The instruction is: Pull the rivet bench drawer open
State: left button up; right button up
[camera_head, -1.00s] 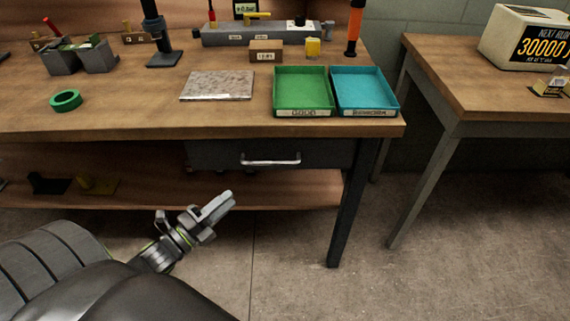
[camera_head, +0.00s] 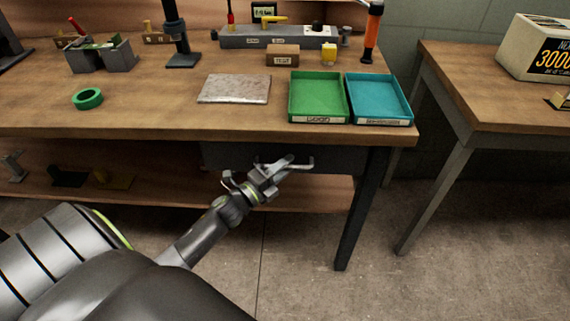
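The rivet bench drawer (camera_head: 335,160) is a dark grey front under the right part of the wooden bench top. It looks closed. Its pale metal bar handle (camera_head: 308,165) shows only at its right end; my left gripper covers the rest. My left gripper (camera_head: 282,165) is at the handle, reaching up from the lower left, with its fingers over the handle's left and middle part. The fingers overlap the handle in this view, so I cannot tell whether they are closed on it. My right gripper is not in view.
On the bench top (camera_head: 150,115) stand a green tray (camera_head: 318,118), a blue tray (camera_head: 380,118), a stone-like plate (camera_head: 235,89) and a green ring (camera_head: 88,98). A dark bench leg (camera_head: 358,215) is right of the drawer. The floor (camera_head: 305,255) in front is clear.

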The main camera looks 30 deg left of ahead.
pick_arm(q)
jog(key=shift+w, duration=0.1)
jog(key=shift+c, duration=0.4)
grip_shut()
